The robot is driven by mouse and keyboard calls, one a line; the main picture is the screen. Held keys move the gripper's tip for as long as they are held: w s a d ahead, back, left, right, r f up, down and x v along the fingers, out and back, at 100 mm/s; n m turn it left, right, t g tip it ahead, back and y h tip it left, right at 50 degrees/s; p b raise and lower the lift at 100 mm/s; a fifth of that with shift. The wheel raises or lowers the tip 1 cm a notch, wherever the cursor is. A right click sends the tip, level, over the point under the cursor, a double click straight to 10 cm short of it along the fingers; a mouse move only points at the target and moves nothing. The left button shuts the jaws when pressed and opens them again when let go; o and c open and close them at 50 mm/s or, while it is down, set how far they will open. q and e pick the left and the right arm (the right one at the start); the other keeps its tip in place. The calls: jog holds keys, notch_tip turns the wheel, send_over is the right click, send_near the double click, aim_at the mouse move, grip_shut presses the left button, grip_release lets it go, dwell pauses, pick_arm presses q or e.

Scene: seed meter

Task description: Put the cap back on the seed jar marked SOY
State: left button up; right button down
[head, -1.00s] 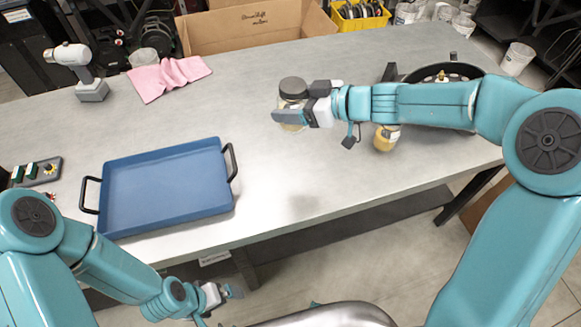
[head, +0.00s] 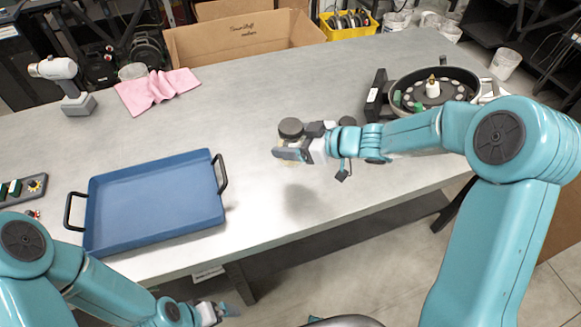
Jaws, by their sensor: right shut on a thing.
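My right gripper (head: 290,152) is shut around a small jar, above the middle of the table. A round dark cap (head: 291,128) shows at the top of this jar, above the fingers. A little of its pale yellow body (head: 290,162) shows below them, and the fingers hide the rest. I cannot read any marking, so I cannot tell whether it is the SOY jar. A soft shadow lies on the table below it. My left gripper (head: 222,311) is low in front of the table's front edge; its jaws are too small to judge.
A blue tray (head: 92,225) with black handles lies on the left. A round dark seed meter (head: 398,92) stands at the back right, behind my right arm. A pink cloth (head: 157,90) and a grey-white tool (head: 62,78) are at the back left. The table's middle is clear.

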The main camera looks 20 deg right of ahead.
notch_tip(320, 180, down, 4)
jog(key=shift+f, duration=0.1)
notch_tip(320, 180, down, 4)
jog(key=shift+f, duration=0.2)
dwell(0.4)
jog(key=shift+s+r, duration=0.1)
jog(key=shift+b, duration=0.3)
jog(key=shift+f, duration=0.3)
grip_release()
jog(key=shift+r, duration=0.1)
